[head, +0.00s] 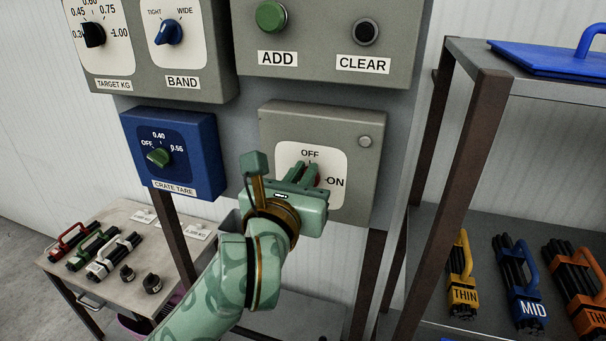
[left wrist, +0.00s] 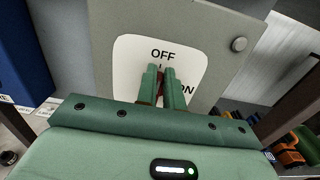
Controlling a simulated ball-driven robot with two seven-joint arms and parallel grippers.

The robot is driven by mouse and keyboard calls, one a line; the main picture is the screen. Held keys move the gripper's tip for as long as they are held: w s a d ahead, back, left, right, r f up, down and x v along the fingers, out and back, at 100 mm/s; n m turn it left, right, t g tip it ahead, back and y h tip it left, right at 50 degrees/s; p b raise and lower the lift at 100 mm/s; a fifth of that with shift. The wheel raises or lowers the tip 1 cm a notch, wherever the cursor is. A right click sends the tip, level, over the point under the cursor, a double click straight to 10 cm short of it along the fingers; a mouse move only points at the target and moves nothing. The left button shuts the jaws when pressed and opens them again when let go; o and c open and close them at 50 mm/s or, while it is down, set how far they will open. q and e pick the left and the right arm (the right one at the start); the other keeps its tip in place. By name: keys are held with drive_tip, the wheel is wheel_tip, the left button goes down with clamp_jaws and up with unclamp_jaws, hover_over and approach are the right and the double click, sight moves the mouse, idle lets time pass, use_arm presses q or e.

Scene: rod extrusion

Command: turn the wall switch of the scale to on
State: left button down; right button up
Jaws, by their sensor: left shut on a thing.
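The wall switch is a grey box (head: 368,190) with a white plate marked OFF at the top and ON at the right. Its red knob (head: 318,181) shows only in small part behind my fingers. My left gripper (head: 303,172) is at the plate with its fingers shut on the knob. In the left wrist view the two green fingers (left wrist: 163,88) reach the plate just below OFF, and a sliver of red (left wrist: 160,73) shows between them. The knob's pointer is mostly hidden, so its exact angle is unclear. My right gripper is not in view.
A blue CRATE TARE box (head: 200,140) hangs left of the switch. Panels with TARGET KG, BAND, ADD and CLEAR controls are above. A small table (head: 60,255) with rod bundles stands lower left. A shelf (head: 418,222) with THIN and MID bundles stands at right.

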sight(324, 181)
use_arm(q)
drive_tip(key=shift+f, duration=0.2)
drive_tip(key=m+p, duration=0.3)
drive_tip(key=p, duration=0.1)
drive_tip(key=d+m+p, duration=0.1)
drive_tip(key=m+p, duration=0.3)
drive_tip(key=d+f+m+p, duration=0.1)
drive_tip(key=m+p, duration=0.2)
drive_tip(key=p, duration=0.1)
drive_tip(key=shift+s+m, duration=0.35)
drive_tip(key=shift+m, duration=0.05)
drive_tip(key=m+p, duration=0.2)
drive_tip(key=shift+d+f+m, duration=0.1)
drive_tip(key=shift+f+m, duration=0.3)
drive_tip(key=shift+d+f+m, duration=0.1)
drive_tip(key=shift+f+m, duration=0.2)
drive_tip(key=shift+m, duration=0.8)
drive_tip(key=shift+f+m, duration=0.15)
drive_tip(key=shift+m, duration=0.85)
